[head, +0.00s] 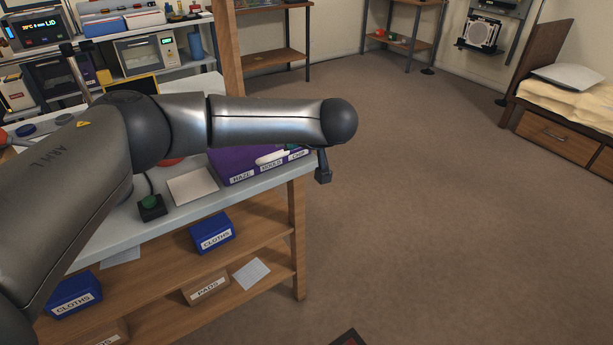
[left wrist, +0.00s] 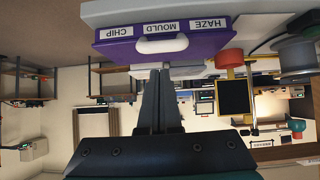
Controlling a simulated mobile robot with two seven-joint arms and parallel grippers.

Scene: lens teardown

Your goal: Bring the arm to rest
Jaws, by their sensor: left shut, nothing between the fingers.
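My left arm (head: 265,121) reaches in from the left over the workbench, its rounded dark end above the bench's right end. My left gripper (left wrist: 160,80) shows in the left wrist view, with its two dark fingers together and nothing between them. In the head view I cannot make the fingers out clearly. The fingertips appear near a purple bin (left wrist: 185,42) labelled HAZE, MOULD and CHIP, which looks upside down there; I cannot tell the exact gap. The purple bin (head: 235,178) also shows in the head view, partly behind the arm. My right gripper is not in view.
Shelves below hold blue CLOTHS bins (head: 212,233) and a PADS box (head: 206,287). Open floor (head: 430,200) lies to the right, with a bed (head: 570,95) beyond.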

